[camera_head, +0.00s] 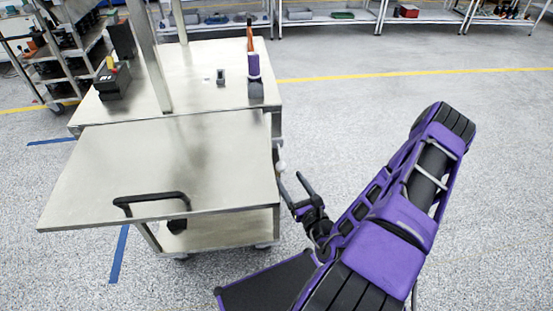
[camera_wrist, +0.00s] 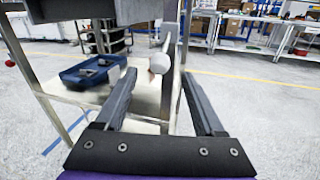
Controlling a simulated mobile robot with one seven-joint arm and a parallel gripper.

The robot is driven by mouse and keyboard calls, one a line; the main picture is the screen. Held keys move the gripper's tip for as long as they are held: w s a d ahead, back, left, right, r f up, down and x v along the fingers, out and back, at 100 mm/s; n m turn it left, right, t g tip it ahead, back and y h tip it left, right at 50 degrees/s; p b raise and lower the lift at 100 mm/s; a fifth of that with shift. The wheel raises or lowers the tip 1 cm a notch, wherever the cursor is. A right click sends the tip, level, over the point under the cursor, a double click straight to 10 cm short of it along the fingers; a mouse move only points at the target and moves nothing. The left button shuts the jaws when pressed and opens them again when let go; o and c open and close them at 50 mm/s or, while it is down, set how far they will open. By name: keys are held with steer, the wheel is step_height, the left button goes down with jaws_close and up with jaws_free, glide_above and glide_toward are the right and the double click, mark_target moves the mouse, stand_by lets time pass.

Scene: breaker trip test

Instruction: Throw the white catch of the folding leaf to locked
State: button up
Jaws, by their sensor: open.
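The folding leaf (camera_head: 165,160) is a pale metal panel at the near end of the cart, out flat, with a black handle (camera_head: 150,198) on its near edge. The white catch (camera_wrist: 160,62) is a rounded white knob by a metal post under the leaf in the wrist view. It shows as a small white spot at the leaf's right side in the head view (camera_head: 281,167). My gripper (camera_head: 290,179) is open and empty, just right of the cart. In the wrist view its fingers (camera_wrist: 158,74) point toward the catch, which appears between their tips. I cannot tell whether they touch it.
The cart top (camera_head: 200,85) holds a black box (camera_head: 112,80) and a purple-and-orange tool (camera_head: 253,65). A blue tray (camera_wrist: 90,72) sits on the lower shelf. A metal post (camera_head: 150,60) rises from the cart. Floor right of the cart is clear.

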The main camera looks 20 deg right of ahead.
mark_target(280, 157)
steer(key=w, duration=1)
steer(key=shift+w, duration=0.1)
jaws_close()
stand_by(1.1)
